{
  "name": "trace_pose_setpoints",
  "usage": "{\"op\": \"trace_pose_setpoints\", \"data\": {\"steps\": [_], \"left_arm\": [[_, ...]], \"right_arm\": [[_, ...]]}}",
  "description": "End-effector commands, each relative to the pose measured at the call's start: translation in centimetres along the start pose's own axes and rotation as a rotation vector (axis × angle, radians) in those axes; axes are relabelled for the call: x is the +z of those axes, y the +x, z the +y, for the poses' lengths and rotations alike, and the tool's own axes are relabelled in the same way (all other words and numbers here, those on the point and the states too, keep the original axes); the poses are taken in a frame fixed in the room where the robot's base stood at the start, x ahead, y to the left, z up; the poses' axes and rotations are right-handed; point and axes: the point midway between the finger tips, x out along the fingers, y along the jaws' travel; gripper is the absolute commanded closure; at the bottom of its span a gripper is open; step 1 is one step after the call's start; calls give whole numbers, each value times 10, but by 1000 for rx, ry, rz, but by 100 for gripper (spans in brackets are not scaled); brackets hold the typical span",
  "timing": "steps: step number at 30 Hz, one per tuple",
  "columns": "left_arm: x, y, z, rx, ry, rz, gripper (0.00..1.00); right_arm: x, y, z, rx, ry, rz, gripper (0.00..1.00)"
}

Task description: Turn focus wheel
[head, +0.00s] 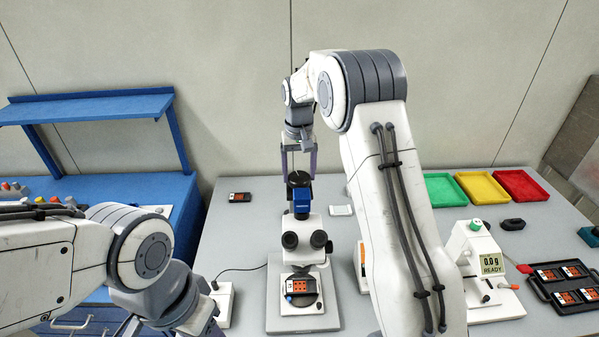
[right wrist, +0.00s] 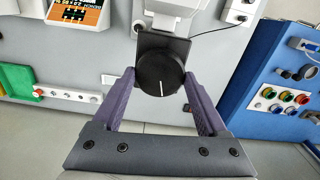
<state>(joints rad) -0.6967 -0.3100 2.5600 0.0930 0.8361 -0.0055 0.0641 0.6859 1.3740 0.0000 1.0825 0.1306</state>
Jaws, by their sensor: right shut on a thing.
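The black focus wheel (right wrist: 161,74) with a white mark line sits between the purple fingers of my right gripper (right wrist: 159,80) in the right wrist view. The fingers are shut on its two sides, and the mark points down toward the palm. In the head view my right gripper (head: 299,172) reaches down over the top of the microscope (head: 306,226), where a round black part (head: 299,179) shows between the fingers. A black and orange chip carrier (head: 300,287) lies on the microscope's stage. My left arm shows at lower left, but its gripper is out of view.
A white scale (head: 478,252) reading 0.0 g stands right of my right arm. Green (head: 445,190), yellow (head: 480,188) and red (head: 521,185) trays lie behind it. A black tray (head: 566,286) with chip carriers is at right. A blue bench (head: 120,190) stands at left.

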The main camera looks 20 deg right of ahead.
Motion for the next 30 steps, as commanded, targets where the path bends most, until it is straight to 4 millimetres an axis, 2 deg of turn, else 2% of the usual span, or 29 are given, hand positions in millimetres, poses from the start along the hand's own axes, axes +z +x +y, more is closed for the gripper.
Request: {"op": "trace_pose_setpoints", "data": {"steps": [20, 21, 22, 23, 30], "left_arm": [[0, 0, 0, 0, 0, 0, 50], [0, 0, 0, 0, 0, 0, 50], [0, 0, 0, 0, 0, 0, 50], [0, 0, 0, 0, 0, 0, 50], [0, 0, 0, 0, 0, 0, 50]], "right_arm": [[-1, -2, 0, -1, -66, 5, 80], [-1, -2, 0, -1, -65, 5, 16], [-1, -2, 0, -1, -65, 5, 5], [-1, -2, 0, -1, -65, 4, 0], [-1, -2, 0, 0, -65, 3, 0]]}}
